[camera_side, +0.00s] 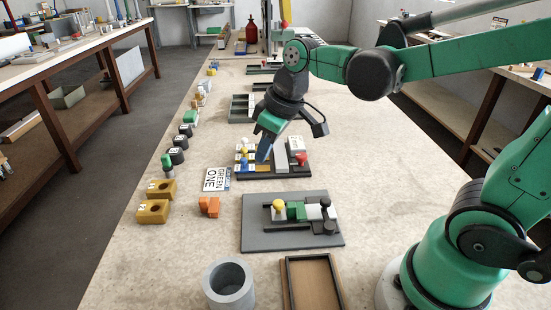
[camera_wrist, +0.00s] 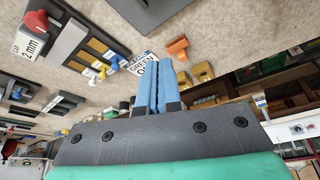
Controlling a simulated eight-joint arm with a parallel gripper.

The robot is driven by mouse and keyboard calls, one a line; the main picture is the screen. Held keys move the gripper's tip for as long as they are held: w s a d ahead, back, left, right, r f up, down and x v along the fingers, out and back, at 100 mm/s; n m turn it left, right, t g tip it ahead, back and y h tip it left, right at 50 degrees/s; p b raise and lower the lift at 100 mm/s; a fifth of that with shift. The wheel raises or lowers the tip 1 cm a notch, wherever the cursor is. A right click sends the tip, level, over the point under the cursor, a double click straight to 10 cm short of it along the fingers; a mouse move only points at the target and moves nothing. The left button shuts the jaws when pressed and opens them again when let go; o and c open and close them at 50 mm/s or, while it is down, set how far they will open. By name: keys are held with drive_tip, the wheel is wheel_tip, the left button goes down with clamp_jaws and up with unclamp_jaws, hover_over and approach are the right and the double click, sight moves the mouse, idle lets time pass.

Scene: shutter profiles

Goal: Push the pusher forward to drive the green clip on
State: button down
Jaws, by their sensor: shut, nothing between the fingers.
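My gripper (camera_side: 264,152) hangs over the middle fixture (camera_side: 240,175) with its blue fingers pointing down. In the wrist view its fingers (camera_wrist: 157,92) lie side by side, shut and empty. A green block (camera_side: 295,211), which looks like the green clip, sits on the grey plate (camera_side: 260,238) nearer the camera. A yellow knob (camera_side: 278,205) is left of it, and a white block (camera_side: 313,212) and dark parts are right of it. I cannot tell which part is the pusher. My gripper is apart from this plate, farther back.
The middle fixture carries blue, white and yellow pieces and a red knob (camera_side: 302,158). A grey cup (camera_side: 228,283) and wooden tray (camera_side: 286,290) stand in front.

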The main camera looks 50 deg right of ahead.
sight(277, 200)
drive_tip(key=x, duration=0.9)
drive_tip(key=shift+w+a+f, duration=0.1)
drive_tip(key=s, duration=0.2)
drive_tip(key=s+d, duration=0.1)
drive_tip(key=shift+f, duration=0.35)
drive_tip(key=shift+s+d, duration=0.15)
drive_tip(key=shift+s, duration=0.25)
drive_tip(key=shift+s+d+f, duration=0.15)
drive_tip(key=shift+s+d, duration=0.4)
drive_tip(key=shift+s, duration=0.35)
drive_tip(key=w, duration=0.1)
drive_tip(key=w+a, duration=0.1)
drive_tip(key=w, duration=0.1)
drive_tip(key=w+r, duration=0.1)
drive_tip(key=shift+w+a, duration=0.15)
drive_tip(key=shift+a, duration=0.05)
drive_tip(key=shift+w+r, duration=0.1)
drive_tip(key=shift+r, duration=0.2)
drive_tip(key=a+v, duration=0.1)
drive_tip(key=v, duration=0.8)
drive_tip(key=shift+d+r, duration=0.2)
drive_tip(key=shift+d, duration=0.3)
